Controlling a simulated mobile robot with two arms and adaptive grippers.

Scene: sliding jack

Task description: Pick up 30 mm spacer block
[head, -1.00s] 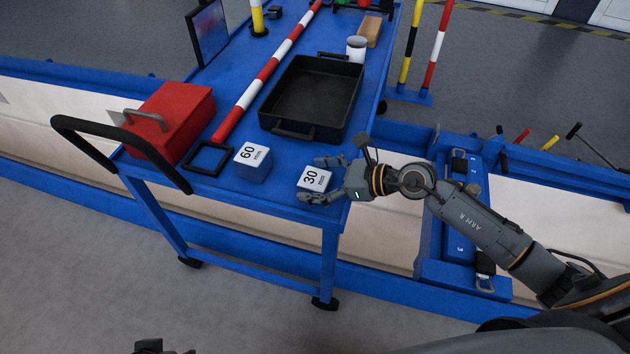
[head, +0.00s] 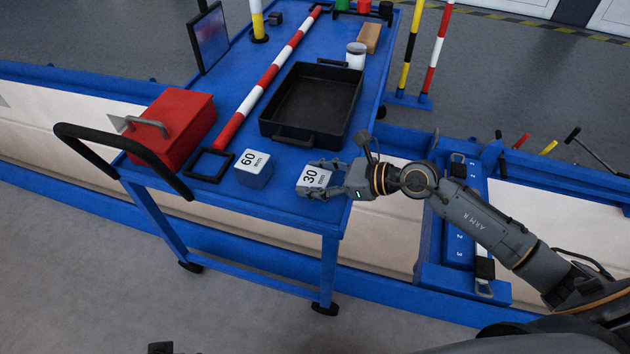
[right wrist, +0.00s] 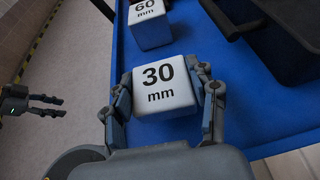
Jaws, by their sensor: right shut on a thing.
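The 30 mm spacer block (head: 314,178), a white-topped cube marked "30 mm", is at the cart's near right corner. My right gripper (head: 318,180) is shut on it, with fingers on opposite sides. In the right wrist view the block (right wrist: 163,88) sits upright between the fingers (right wrist: 165,100), its label facing up. I cannot tell whether its underside touches the cart top. My left gripper (right wrist: 48,105) shows at the left edge of the right wrist view, open and empty, away from the block.
The 60 mm block (head: 253,170) stands to the left on the blue cart (head: 225,197). A black tray (head: 270,131) lies behind, with a red box (head: 185,115) and a red-white bar (head: 262,82) further left. A black handle (head: 120,140) borders the cart's left end.

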